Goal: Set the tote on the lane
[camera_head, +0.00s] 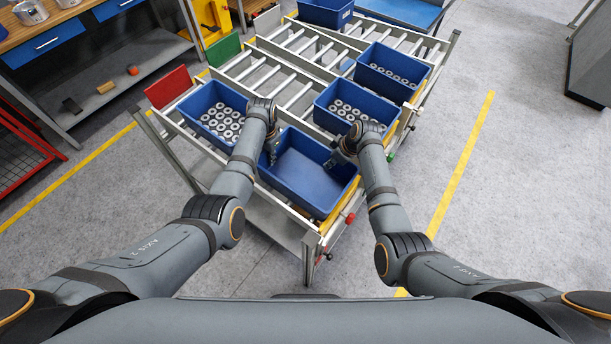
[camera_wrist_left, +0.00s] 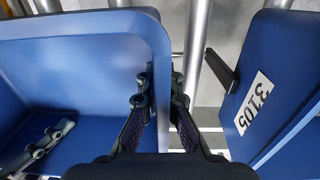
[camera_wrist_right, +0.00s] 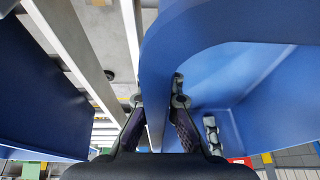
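The empty blue tote (camera_head: 300,168) is at the near end of the roller rack, level as far as I can see. Its left wall (camera_wrist_left: 157,60) lies between the fingers of my left gripper (camera_wrist_left: 160,100), one inside and one outside. My left gripper shows at that wall in the head view (camera_head: 270,150). My right gripper (camera_head: 338,158) is at the opposite wall (camera_wrist_right: 157,75), its fingers (camera_wrist_right: 157,98) likewise on both sides. Both look closed on the walls. Whether the tote's bottom touches the rollers is hidden.
A blue tote of metal rings (camera_head: 216,112) stands left of the empty one; another (camera_head: 350,106) stands behind it, and a third (camera_head: 390,72) further back. A label reading 3105 (camera_wrist_left: 254,103) is on a neighbouring tote. Bare rollers (camera_head: 290,88) lie between the filled totes.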

